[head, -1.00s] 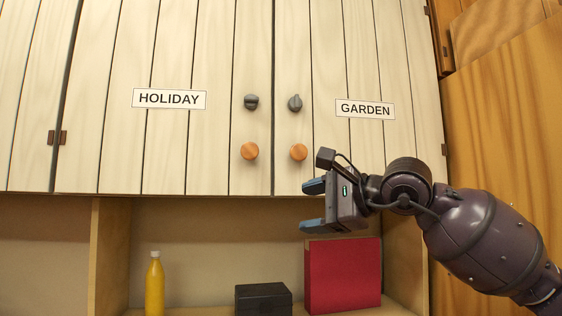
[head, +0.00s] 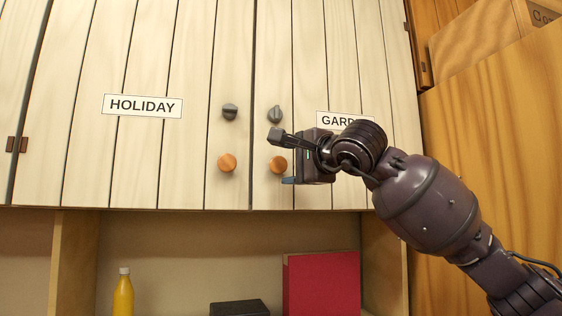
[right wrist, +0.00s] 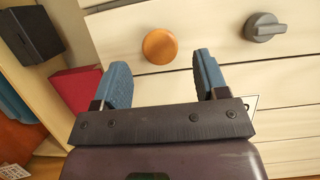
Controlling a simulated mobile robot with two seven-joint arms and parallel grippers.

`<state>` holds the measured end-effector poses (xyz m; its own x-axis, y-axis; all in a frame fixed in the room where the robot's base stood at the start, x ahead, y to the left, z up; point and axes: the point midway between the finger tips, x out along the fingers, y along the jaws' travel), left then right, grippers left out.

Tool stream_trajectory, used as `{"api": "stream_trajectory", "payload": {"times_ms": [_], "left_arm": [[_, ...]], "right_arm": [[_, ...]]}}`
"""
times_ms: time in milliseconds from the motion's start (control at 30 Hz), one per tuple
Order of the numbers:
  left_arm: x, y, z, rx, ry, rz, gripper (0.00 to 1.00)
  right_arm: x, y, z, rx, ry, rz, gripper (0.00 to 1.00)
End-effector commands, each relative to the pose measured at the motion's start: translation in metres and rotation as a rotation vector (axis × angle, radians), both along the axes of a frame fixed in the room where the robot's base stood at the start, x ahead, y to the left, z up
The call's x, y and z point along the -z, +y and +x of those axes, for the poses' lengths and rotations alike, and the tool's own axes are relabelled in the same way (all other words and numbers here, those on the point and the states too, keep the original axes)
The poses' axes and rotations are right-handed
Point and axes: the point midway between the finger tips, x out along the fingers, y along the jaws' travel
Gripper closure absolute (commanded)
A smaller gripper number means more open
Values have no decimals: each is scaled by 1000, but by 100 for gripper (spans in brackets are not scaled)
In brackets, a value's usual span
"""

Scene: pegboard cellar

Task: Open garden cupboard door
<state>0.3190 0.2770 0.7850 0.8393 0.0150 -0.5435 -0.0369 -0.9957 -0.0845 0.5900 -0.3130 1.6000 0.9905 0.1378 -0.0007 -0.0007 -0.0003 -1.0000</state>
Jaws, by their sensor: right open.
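The garden cupboard door (head: 340,70) is pale planked wood and stands shut. Its "GARDEN" label (head: 332,121) is partly hidden by my right arm. The door has a round orange wooden knob (head: 277,165) low near its left edge, with a dark grey turn-piece (head: 275,114) above it. My right gripper (head: 289,165) is open and empty, close beside the orange knob. In the right wrist view, the knob (right wrist: 160,46) lies just ahead of the gap between the two blue fingers (right wrist: 160,76); the grey turn-piece (right wrist: 265,27) is off to the right. My left gripper is out of view.
The shut holiday door (head: 140,60) adjoins on the left, with its own orange knob (head: 227,163) and grey turn-piece (head: 230,111). Below are a yellow bottle (head: 123,295), a dark box (head: 239,308) and a red box (head: 322,284). An orange-brown wooden panel (head: 490,130) stands at right.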

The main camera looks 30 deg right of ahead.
Motion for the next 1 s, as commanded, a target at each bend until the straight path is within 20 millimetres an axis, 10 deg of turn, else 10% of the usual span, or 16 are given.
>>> {"api": "stream_trajectory", "payload": {"times_ms": [667,1000], "left_arm": [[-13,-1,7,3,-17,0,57],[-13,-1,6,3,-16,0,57]], "right_arm": [[0,6,40,-1,0,0,33],[0,6,40,-1,0,0,82]]}}
